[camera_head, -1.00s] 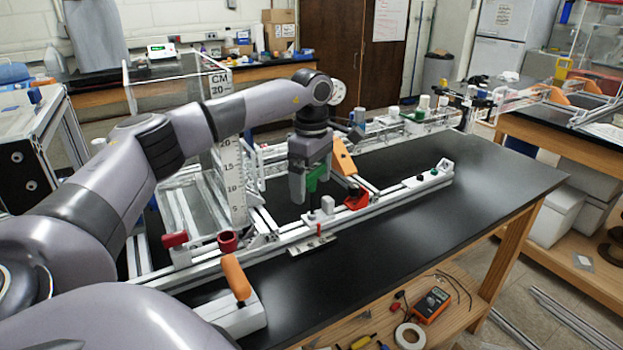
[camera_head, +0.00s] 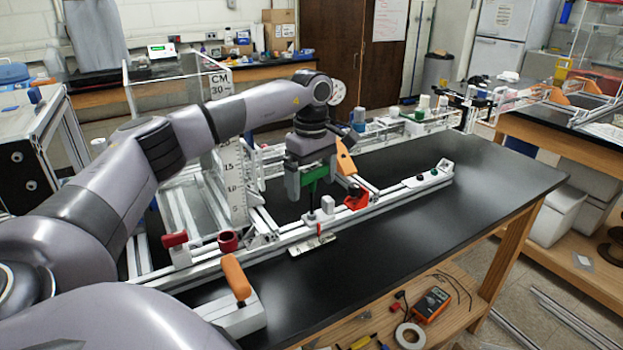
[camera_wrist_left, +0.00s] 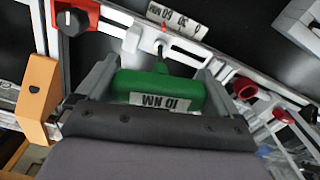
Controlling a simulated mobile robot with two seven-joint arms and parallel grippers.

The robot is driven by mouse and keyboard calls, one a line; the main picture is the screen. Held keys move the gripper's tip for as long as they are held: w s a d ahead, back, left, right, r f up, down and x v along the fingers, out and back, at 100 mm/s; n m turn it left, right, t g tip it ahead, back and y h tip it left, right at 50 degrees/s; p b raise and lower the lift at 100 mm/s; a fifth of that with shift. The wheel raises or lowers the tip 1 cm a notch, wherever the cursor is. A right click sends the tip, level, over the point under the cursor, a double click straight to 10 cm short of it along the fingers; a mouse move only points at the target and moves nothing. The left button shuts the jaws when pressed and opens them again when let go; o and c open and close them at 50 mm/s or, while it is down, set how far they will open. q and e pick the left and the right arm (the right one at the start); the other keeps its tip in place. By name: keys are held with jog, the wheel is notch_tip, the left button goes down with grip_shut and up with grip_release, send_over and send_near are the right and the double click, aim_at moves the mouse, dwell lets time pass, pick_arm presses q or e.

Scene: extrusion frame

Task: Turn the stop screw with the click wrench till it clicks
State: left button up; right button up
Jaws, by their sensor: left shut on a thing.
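My left gripper (camera_head: 313,188) is shut on the green handle of the click wrench (camera_head: 313,174), which hangs over the front rail. The left wrist view shows the handle (camera_wrist_left: 158,88) between both fingers, with a "10 NM" label facing the camera. A scale plate (camera_head: 312,244) marked 0, 30, 60 lies just in front. My right gripper is out of view.
A red clamp (camera_head: 357,197) stands on the rail just right of the wrench, with an orange handle (camera_head: 345,157) behind it. A red cup-shaped part (camera_head: 228,241) and an orange lever (camera_head: 236,277) are to the left. The black tabletop (camera_head: 430,250) in front is clear.

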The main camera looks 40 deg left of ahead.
pick_arm(q)
jog(key=shift+f, duration=0.15)
jog(key=shift+m, duration=0.7)
jog(key=shift+m, duration=0.8)
jog(key=shift+m, duration=0.7)
